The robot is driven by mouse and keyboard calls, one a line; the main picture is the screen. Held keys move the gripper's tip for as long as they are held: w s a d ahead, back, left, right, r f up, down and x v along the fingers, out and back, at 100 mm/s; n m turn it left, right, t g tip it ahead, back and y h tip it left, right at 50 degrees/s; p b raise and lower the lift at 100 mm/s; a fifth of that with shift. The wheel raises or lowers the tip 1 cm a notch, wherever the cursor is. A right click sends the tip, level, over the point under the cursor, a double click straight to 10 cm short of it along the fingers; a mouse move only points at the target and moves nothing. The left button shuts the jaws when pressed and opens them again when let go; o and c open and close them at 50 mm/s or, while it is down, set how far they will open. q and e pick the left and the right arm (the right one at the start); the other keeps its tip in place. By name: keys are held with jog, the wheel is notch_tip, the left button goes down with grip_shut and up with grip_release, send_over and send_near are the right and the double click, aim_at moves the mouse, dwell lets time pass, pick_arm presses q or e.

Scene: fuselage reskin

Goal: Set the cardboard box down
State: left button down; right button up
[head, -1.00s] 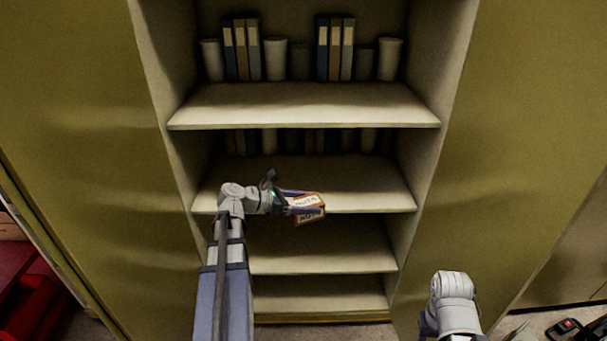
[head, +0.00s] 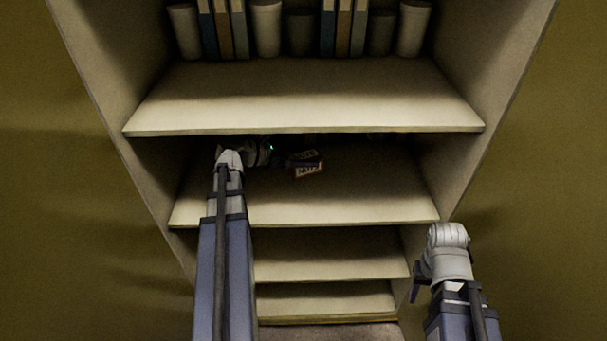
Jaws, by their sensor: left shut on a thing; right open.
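The small cardboard box (head: 309,171) has a light label reading NUTS on its near face. It is over the second shelf (head: 350,200), in the shadow under the shelf above. My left gripper (head: 300,158) is shut on the box, and its fingers are dark and hard to make out. I cannot tell whether the box touches the shelf board. My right gripper (head: 420,285) is empty, low in front of the right side of the cabinet, with its fingertips mostly hidden.
The upper shelf (head: 300,95) overhangs my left gripper closely. It holds binders (head: 222,30) and pale canisters (head: 266,28) at the back. The cabinet's side walls (head: 497,80) bound the shelves. The second shelf's front is clear, and the lower shelves (head: 330,255) look empty.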

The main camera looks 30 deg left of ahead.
pick_arm(q)
jog(key=shift+f, duration=0.15)
notch_tip(320, 180, down, 10)
jog(key=b, duration=1)
jog(key=shift+r, duration=0.2)
jog(key=shift+f, duration=0.2)
grip_release()
